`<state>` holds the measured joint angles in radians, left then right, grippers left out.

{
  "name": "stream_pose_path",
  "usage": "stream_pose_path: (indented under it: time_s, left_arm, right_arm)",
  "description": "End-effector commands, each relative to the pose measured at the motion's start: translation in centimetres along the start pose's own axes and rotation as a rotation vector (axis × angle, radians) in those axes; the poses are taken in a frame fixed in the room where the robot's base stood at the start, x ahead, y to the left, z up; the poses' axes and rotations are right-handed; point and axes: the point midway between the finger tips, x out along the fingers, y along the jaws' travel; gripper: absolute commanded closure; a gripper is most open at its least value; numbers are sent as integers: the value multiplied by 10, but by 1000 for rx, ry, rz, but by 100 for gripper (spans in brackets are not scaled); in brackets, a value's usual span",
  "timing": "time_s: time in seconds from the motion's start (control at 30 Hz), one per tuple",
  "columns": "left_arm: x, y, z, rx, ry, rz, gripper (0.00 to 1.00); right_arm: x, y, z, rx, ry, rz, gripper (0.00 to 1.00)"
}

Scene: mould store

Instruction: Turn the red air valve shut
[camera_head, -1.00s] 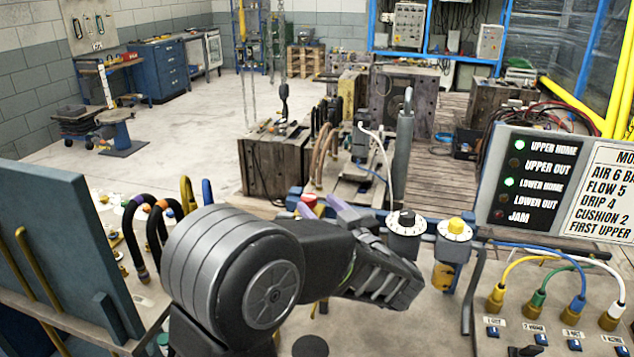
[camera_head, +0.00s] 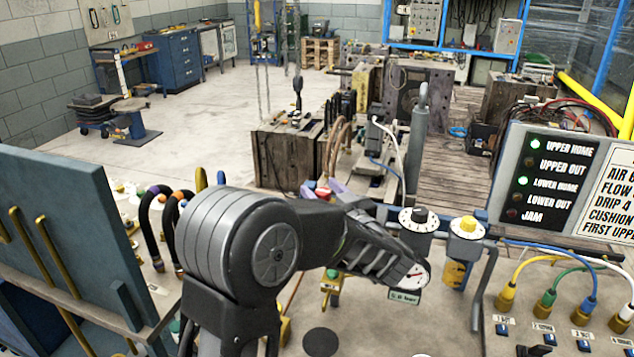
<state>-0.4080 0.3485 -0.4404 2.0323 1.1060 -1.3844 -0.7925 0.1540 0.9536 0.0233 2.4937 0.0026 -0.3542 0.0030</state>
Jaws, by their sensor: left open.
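The red air valve (camera_head: 323,194) shows as a small red part just behind my left arm, left of the black-and-white dial knob. My arm hides most of it. My left gripper (camera_head: 321,187) is open, with its purple fingers showing on either side of the red part. I cannot tell whether they touch it. Its wrist and hand cover the view in front of the valve. My right gripper is not in view.
A white-faced knob (camera_head: 419,217), a yellow-topped knob (camera_head: 467,227) and a pressure gauge (camera_head: 416,274) labelled 5.0 bar stand to the right. A lamp panel (camera_head: 540,180) and coloured hoses are further right. A blue-grey board (camera_head: 75,230) stands at the left.

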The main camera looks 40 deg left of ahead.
Motion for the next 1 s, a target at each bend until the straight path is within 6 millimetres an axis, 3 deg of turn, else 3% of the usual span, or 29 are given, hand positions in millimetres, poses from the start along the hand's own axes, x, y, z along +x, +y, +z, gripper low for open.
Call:
stream_pose_path:
  time_s: [0.2, 0.53, 1.0]
  left_arm:
    - [25, 0, -1, -1, 0, 0, 47]
    - [29, 0, 0, -1, 0, 1, 47]
    - [29, 0, 0, -1, 0, 1, 85]
  right_arm:
    - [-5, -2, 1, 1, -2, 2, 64]
    - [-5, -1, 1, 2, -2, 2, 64]
    - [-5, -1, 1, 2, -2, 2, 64]
